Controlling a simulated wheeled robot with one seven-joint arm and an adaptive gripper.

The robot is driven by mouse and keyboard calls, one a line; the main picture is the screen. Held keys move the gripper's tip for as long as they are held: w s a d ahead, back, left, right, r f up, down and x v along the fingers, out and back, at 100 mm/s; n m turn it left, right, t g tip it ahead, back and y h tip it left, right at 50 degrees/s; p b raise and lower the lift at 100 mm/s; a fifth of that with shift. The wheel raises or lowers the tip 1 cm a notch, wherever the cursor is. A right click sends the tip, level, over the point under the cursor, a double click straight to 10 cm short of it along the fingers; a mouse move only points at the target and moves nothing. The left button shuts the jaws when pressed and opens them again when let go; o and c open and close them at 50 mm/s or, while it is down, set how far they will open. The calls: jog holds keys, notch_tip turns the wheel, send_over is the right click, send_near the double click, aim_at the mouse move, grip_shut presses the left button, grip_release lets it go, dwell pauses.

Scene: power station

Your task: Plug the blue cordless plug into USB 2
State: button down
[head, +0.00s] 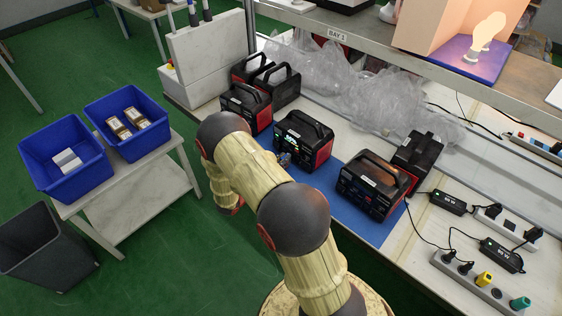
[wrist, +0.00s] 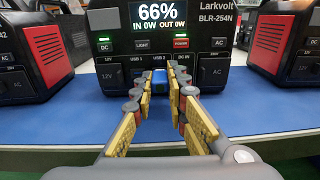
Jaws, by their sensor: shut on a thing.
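A black and red power station (head: 305,140) with a lit display stands on the blue mat, facing my arm. In the wrist view its front (wrist: 205,25) reads 66%, IN 0W, OUT 0W, above a row of labelled ports that includes USB 1 and USB 2. My gripper (wrist: 158,84) is shut on the small blue plug (wrist: 159,80), close to the lower front of the station. The fingers hide part of the port row, and I cannot tell whether the plug touches the panel.
More power stations stand on both sides, one at right (head: 375,185) and one at left (head: 247,105). Clear plastic bags (head: 365,95) lie behind. Power strips (head: 480,280) and black adapters (head: 502,254) with cables lie at right. Blue bins (head: 65,160) stand on a side table at left.

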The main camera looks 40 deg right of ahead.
jog(key=shift+d, duration=0.15)
dwell(0.6)
jog(key=c, duration=1.7)
grip_release()
jog(key=a, duration=1.2)
jog(key=shift+s, duration=0.3)
